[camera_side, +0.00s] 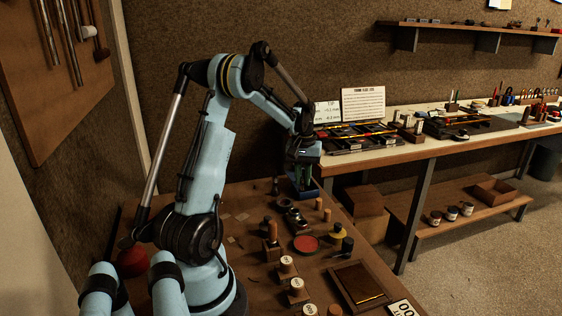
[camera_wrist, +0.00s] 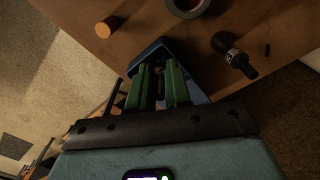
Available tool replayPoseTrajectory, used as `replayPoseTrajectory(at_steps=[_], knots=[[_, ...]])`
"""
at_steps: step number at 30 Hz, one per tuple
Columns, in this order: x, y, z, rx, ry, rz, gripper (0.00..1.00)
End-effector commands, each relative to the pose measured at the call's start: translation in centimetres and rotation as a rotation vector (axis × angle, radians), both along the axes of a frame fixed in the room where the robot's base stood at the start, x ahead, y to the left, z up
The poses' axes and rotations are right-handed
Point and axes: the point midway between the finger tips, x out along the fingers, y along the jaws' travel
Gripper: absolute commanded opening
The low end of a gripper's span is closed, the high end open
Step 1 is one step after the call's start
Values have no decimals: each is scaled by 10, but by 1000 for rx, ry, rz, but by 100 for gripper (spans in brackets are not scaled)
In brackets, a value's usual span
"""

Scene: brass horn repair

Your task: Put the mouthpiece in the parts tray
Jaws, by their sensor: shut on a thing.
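The parts tray is a small blue tray (camera_side: 314,191) near the far edge of the brown bench. In the wrist view the blue tray (camera_wrist: 197,93) shows around and behind my fingers. My gripper (camera_side: 302,180) points down over the tray, its fingertips at or inside the rim. In the wrist view my green-fingered gripper (camera_wrist: 160,75) is shut on a small, dark brassy piece, the mouthpiece (camera_wrist: 159,88). Most of the mouthpiece is hidden between the fingers, and I cannot tell whether it touches the tray floor.
A dark bottle-like piece (camera_wrist: 234,55), a round ring (camera_wrist: 187,6) and a wooden cylinder (camera_wrist: 103,30) stand near the tray. Several spools, a red disc (camera_side: 306,244) and a wooden frame (camera_side: 360,285) occupy the nearer bench. A long workbench (camera_side: 440,146) stands behind.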

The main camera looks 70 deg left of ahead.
Motion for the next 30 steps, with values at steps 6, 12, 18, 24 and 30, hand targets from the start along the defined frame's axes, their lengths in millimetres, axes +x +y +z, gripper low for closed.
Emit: replayPoseTrajectory(at_steps=[6,12,18,24,30], knots=[[0,0,0,0,0,0,0],[0,0,-3,0,0,0,32],[0,0,-2,0,0,0,44],[0,0,0,0,0,0,44],[0,0,21,0,0,0,44]])
